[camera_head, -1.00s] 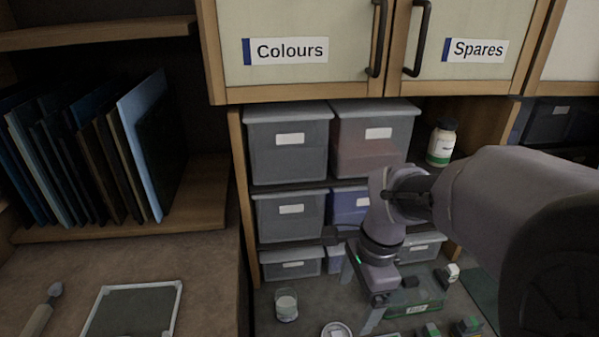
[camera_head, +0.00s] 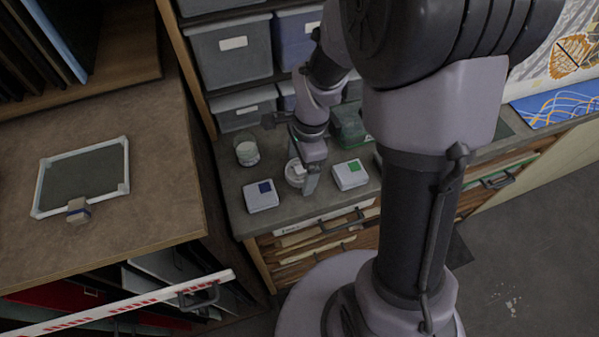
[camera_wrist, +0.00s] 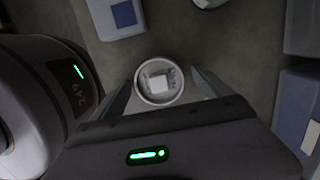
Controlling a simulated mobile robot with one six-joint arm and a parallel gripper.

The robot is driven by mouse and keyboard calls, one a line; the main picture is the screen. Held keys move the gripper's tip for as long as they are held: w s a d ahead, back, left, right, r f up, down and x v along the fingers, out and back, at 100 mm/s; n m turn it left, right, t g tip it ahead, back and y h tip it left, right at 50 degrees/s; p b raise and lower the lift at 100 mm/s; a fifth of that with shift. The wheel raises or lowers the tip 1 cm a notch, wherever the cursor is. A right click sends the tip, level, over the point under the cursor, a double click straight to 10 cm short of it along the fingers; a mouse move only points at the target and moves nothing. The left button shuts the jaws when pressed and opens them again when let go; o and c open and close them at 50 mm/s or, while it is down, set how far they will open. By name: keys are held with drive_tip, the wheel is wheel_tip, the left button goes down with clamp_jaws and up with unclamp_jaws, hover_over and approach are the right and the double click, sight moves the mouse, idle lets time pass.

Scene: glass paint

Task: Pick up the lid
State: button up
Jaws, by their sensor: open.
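The lid (camera_head: 294,172) is a small round white disc lying on the grey worktop (camera_head: 232,190). In the wrist view the lid (camera_wrist: 147,96) has a raised rim and a pale, square-looking patch in its middle. My gripper (camera_head: 303,178) is above it, pointing down. In the wrist view the open fingers of my gripper (camera_wrist: 160,90) show on either side of the lid, with nothing held. The head view partly hides the lid behind a finger, and the gap between fingertips and lid is hard to judge.
A glass jar (camera_head: 247,153) with pale contents stands behind and left of the lid. A white box with a blue square (camera_head: 261,196) and one with a green square (camera_head: 350,175) flank it. A green container (camera_head: 349,122) and grey bins (camera_head: 247,110) stand behind.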

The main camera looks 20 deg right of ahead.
drive_tip(key=shift+s+r, duration=0.1)
drive_tip(key=c, duration=1.4)
drive_tip(key=shift+o, duration=0.2)
drive_tip(key=shift+r, duration=0.1)
